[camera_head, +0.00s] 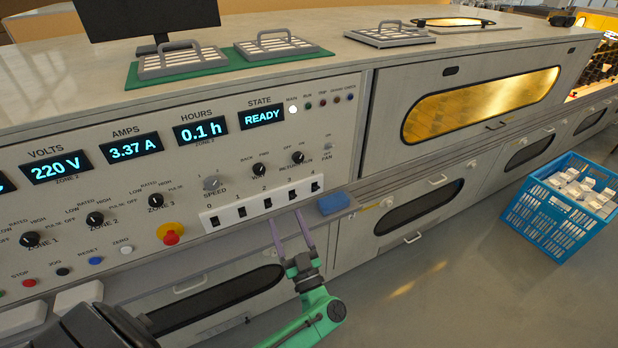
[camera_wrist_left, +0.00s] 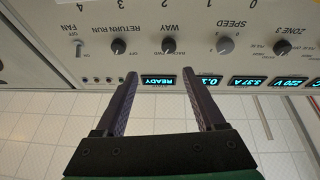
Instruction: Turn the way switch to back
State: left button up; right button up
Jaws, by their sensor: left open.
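The way switch is a small black rotary knob (camera_head: 259,169) on the cream control panel, with BACK printed at its upper left and FWD at its upper right. Its pointer is too small to read for certain. It shows upside down in the left wrist view (camera_wrist_left: 169,45), beyond and slightly right of the middle of the gap between the fingers. My left gripper (camera_head: 286,217) is open and empty, below the row of numbered switches in the head view. Its fingers also show in the left wrist view (camera_wrist_left: 160,76), apart from the knob. My right gripper is not in view.
The speed knob (camera_head: 211,183) and return run knob (camera_head: 298,157) flank the way switch. Numbered rocker switches (camera_head: 267,203) sit below it. A red stop button (camera_head: 171,238) is at lower left. A blue block (camera_head: 334,203) lies on the ledge; a blue crate (camera_head: 543,226) stands right.

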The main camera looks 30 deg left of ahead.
pick_arm(q)
jog(key=n+g, duration=0.1)
jog(key=y+p, duration=0.1)
jog(key=p, duration=0.2)
send_near(260, 171)
jog(key=shift+g, duration=0.3)
jog(key=x, duration=0.8)
jog(key=shift+d+r, duration=0.1)
jog(key=shift+r, duration=0.1)
jog(key=shift+w+a, duration=0.2)
jog(key=shift+a, duration=0.05)
jog(key=shift+d, duration=0.1)
grip_shut()
